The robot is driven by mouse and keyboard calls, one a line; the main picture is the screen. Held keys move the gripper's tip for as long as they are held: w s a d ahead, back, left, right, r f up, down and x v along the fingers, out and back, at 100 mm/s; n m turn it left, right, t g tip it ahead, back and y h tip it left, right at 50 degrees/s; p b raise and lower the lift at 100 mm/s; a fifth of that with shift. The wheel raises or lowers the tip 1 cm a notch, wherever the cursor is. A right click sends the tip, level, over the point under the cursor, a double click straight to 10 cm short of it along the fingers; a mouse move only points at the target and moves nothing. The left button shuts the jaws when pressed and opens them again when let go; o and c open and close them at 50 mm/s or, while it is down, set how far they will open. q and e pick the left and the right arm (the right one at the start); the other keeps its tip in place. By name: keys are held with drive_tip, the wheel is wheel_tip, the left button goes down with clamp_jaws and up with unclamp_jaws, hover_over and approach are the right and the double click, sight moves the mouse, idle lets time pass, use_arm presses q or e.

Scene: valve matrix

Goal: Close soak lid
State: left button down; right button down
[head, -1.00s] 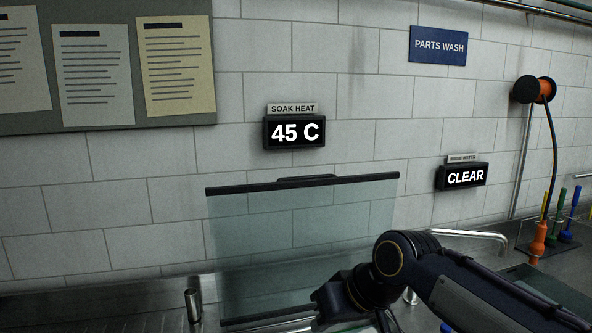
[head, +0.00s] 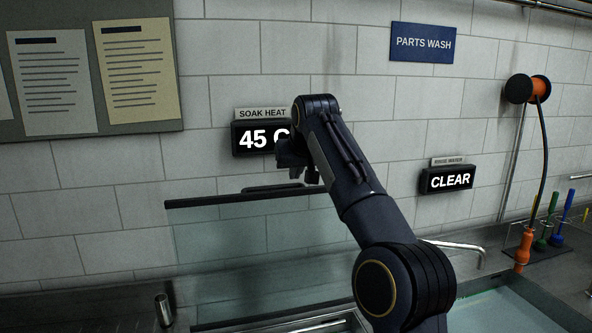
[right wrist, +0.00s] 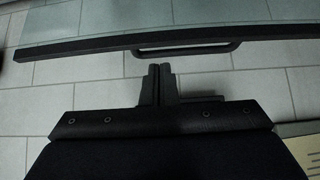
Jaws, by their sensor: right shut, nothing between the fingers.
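The soak lid (head: 250,255) is a clear glass panel standing raised, with a dark bar along its top edge. A low dark handle (head: 262,188) rises from that bar. The bar and handle (right wrist: 185,53) also cross the upper part of the right wrist view. My right gripper (head: 307,180) is at the top edge of the lid, near the right end of the handle. In the right wrist view its fingers (right wrist: 158,68) are together and empty, with a small visible gap to the handle. My arm hides the right part of the lid. My left gripper is not in view.
The SOAK HEAT display (head: 260,138) on the tiled wall reads 45 C and is partly covered by my gripper. A second display (head: 448,180) reads CLEAR. A water-filled basin (head: 515,305), a faucet (head: 465,246) and coloured brushes (head: 550,220) are at the right.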

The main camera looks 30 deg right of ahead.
drive_tip(key=shift+x, duration=3.4)
drive_tip(key=shift+f, duration=0.1)
